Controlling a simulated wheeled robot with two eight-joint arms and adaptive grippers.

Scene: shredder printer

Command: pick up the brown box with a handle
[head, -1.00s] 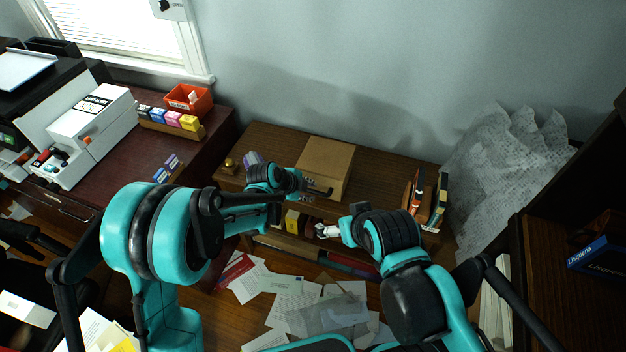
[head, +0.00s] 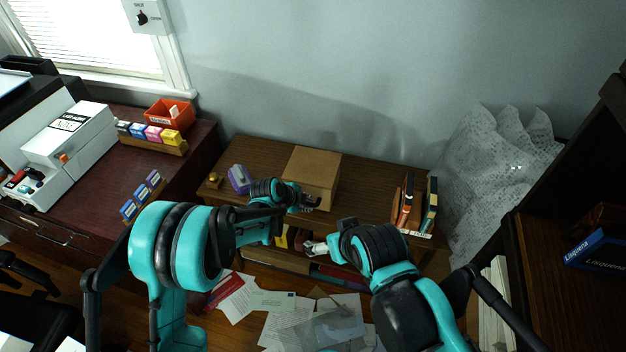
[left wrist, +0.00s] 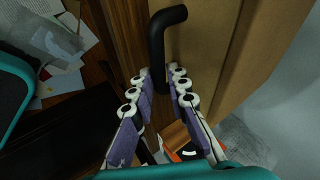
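The brown box (head: 314,168) sits on top of the low wooden shelf. In the left wrist view the box (left wrist: 215,45) fills the upper right, with its black bent handle (left wrist: 157,45) standing out from its face. My left gripper (head: 308,203) is at the front of the box. In the left wrist view my left gripper (left wrist: 158,79) is open, one finger on each side of the handle's lower end, with small gaps beside it. My right gripper (head: 312,249) hangs in front of the shelf, away from the box; its finger opening is unclear.
A purple item (head: 240,179) and books (head: 405,200) flank the box on the shelf top (head: 368,188). Papers (head: 300,322) lie on the floor. A desk with a white machine (head: 65,150) is left; crumpled wrap (head: 495,165) is right.

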